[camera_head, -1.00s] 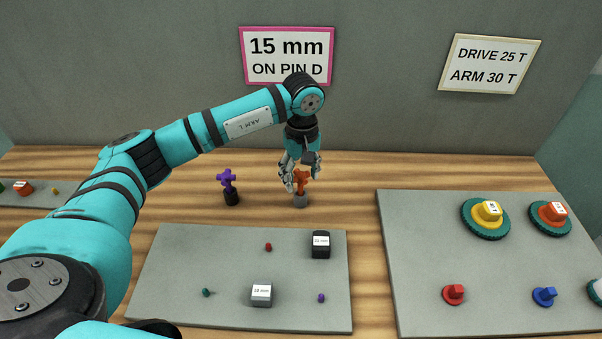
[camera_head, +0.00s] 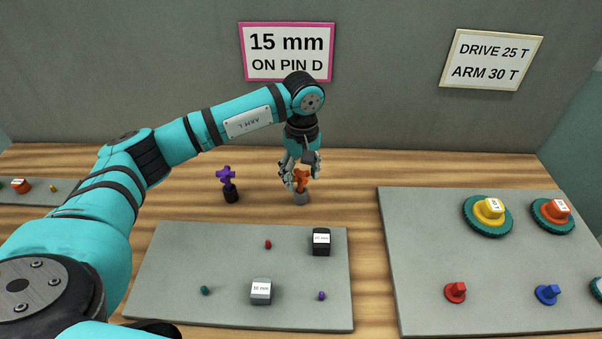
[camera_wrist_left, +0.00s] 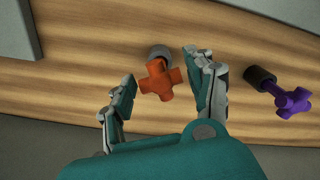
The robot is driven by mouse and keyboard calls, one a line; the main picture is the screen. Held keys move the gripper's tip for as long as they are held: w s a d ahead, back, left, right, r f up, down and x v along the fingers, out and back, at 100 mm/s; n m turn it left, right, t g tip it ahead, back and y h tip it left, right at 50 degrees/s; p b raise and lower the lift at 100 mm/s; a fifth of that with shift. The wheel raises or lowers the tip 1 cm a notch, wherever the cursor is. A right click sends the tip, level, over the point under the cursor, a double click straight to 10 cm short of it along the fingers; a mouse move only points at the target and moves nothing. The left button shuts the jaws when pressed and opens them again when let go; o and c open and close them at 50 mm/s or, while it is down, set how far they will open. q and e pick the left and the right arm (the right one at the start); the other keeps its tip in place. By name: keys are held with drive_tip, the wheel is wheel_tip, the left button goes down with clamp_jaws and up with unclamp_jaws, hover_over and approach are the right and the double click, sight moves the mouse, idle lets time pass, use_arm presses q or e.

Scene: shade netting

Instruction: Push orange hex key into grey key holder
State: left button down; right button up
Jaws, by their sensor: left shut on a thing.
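The orange hex key (camera_head: 301,177) has a cross-shaped head and stands over the grey key holder (camera_head: 300,198) on the wooden table. In the left wrist view the key (camera_wrist_left: 160,81) lies between the fingers, with the holder (camera_wrist_left: 158,51) just behind its head. My left gripper (camera_head: 301,172) reaches down from above and is shut on the orange key. The key's lower shaft is hidden, so I cannot tell how deep it sits in the holder. My right gripper is not in view.
A purple key (camera_head: 227,177) stands in a black holder (camera_head: 231,196) to the left. In front lies a grey board (camera_head: 200,262) with small pegs and labelled blocks. A second board (camera_head: 420,250) with gears is at the right. Bare table separates them.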

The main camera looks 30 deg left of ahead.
use_arm(q)
drive_tip(key=shift+c, duration=1.9)
unclamp_jaws()
drive_tip(key=shift+r, duration=0.1)
wheel_tip(320, 180, up, 12)
drive_tip(key=shift+d+f, duration=0.1)
drive_tip(key=shift+f, duration=0.1)
